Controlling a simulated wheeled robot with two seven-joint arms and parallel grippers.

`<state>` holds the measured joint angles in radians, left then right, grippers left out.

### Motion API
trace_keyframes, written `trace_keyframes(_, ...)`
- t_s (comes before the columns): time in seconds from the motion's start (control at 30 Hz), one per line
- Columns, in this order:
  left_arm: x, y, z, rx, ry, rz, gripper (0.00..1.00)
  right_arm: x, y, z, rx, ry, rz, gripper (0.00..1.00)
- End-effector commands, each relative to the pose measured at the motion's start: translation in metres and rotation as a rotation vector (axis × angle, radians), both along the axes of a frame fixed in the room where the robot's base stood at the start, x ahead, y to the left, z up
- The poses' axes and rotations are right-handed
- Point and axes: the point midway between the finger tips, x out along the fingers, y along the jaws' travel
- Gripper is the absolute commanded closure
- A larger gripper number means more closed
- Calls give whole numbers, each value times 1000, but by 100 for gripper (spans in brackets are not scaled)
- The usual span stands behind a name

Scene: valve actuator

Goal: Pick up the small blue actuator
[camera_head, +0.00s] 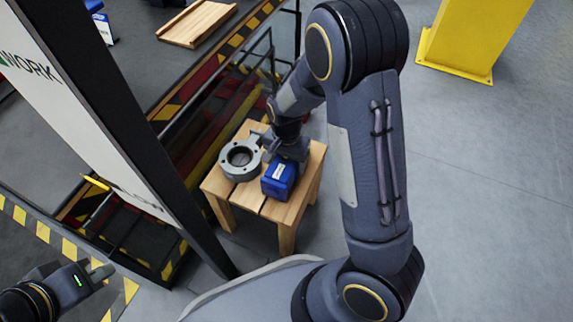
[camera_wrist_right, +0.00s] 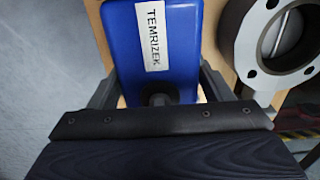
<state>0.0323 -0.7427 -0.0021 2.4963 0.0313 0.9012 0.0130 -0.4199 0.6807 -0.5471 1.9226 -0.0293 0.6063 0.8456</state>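The small blue actuator (camera_head: 279,179) sits on a small wooden table (camera_head: 244,195), beside a grey round valve flange (camera_head: 240,160). In the right wrist view the actuator (camera_wrist_right: 155,45) shows a white TEMRIZEK label and a dark stem at its near end. My right gripper (camera_head: 287,158) is at the actuator's far end in the head view. In the wrist view its fingers (camera_wrist_right: 158,88) flank the actuator, with narrow gaps showing beside it; contact is not visible. My left gripper (camera_head: 99,269) is at the lower left, away from the table, its finger gap unclear.
A dark-framed white panel (camera_head: 85,110) stands left of the table. Behind it are yellow-black striped rails and a grey platform with a wooden tray (camera_head: 196,23). A yellow post (camera_head: 470,40) stands at the upper right. The floor (camera_head: 490,190) on the right is clear.

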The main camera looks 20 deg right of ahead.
Motion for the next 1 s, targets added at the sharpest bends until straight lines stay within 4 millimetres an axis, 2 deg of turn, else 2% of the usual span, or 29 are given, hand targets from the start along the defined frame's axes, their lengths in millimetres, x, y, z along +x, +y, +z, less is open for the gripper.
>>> trace_keyframes(0.07,0,0,0,0,0,0,100,0,0,0,0,0,0,38)
trace_keyframes(0.53,0,0,0,0,0,0,100,0,0,0,0,0,-1,100)
trace_keyframes(0.83,0,0,2,0,0,0,100,1,0,4,1,-4,0,100)
trace_keyframes(1.0,0,0,14,0,0,0,100,2,0,19,1,-6,0,100)
